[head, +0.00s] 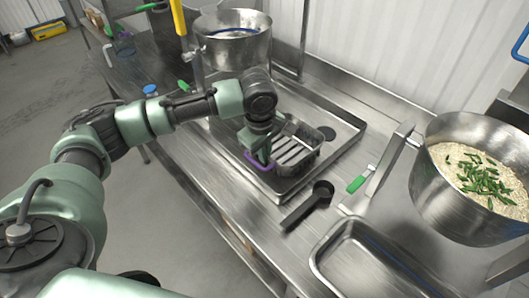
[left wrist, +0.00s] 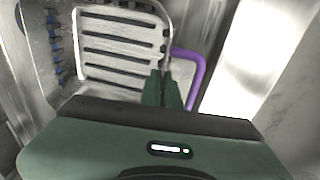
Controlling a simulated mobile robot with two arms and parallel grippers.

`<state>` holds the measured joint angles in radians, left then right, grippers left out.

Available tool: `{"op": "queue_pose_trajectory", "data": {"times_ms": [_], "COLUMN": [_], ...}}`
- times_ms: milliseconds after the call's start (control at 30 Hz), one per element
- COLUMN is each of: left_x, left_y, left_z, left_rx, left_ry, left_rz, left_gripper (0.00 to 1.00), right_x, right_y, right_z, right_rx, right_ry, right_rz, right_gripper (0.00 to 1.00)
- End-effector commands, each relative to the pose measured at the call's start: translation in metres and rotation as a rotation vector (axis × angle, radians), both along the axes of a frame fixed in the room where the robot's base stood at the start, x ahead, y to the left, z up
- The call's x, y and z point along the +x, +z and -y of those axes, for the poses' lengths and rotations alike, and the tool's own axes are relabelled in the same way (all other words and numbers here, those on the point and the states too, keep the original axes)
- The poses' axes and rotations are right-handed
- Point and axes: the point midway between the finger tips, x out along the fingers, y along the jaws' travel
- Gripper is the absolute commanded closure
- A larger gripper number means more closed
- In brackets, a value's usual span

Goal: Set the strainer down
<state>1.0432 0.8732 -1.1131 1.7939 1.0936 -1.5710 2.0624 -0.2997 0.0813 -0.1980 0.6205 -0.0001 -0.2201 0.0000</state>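The strainer (head: 297,150) is a metal basket with long slots in its floor and a purple handle (head: 256,161) on its near left side. It is over or on the recessed metal drain board; I cannot tell whether its base touches. My left gripper (head: 263,158) points down at the handle side of the strainer. In the left wrist view, the fingers (left wrist: 163,92) are close together at the strainer's rim, beside the purple handle (left wrist: 201,68), and look shut on it. The slotted floor (left wrist: 118,47) shows beyond them. My right gripper is not in view.
The drain board (head: 352,143) has a dark drain hole (head: 327,133). A black scoop (head: 308,207) lies in front. A pot of rice with green pieces (head: 470,215) stands right, an empty tray (head: 362,262) at the front, and another pot (head: 232,48) behind. A green-handled tool (head: 357,184) lies between.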

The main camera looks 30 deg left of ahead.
Motion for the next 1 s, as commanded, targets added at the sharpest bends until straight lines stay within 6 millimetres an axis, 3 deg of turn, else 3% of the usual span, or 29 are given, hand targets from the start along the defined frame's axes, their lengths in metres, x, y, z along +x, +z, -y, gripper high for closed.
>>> {"op": "queue_pose_trajectory", "data": {"times_ms": [367, 433, 467, 800, 1000], "left_x": [0.000, 0.000, 0.000, 0.000, -0.004], "left_y": [-0.003, -0.004, -0.004, -0.002, 0.024], "left_z": [0.001, 0.000, 0.000, 0.000, 0.001], "left_rx": [-0.002, -0.001, -0.001, -0.001, -0.002], "left_ry": [0.000, 0.000, 0.000, 0.000, -0.001], "left_rz": [0.002, 0.001, 0.001, 0.002, 0.004], "left_gripper": [1.00, 0.78, 0.76, 0.76, 0.76], "right_x": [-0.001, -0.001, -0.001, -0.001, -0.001], "right_y": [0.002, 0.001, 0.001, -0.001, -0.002], "right_z": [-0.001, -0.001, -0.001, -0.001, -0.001], "right_rx": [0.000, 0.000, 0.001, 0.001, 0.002], "right_ry": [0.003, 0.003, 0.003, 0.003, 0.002], "right_rz": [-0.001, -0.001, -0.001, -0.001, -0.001], "right_gripper": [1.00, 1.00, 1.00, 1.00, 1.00]}}
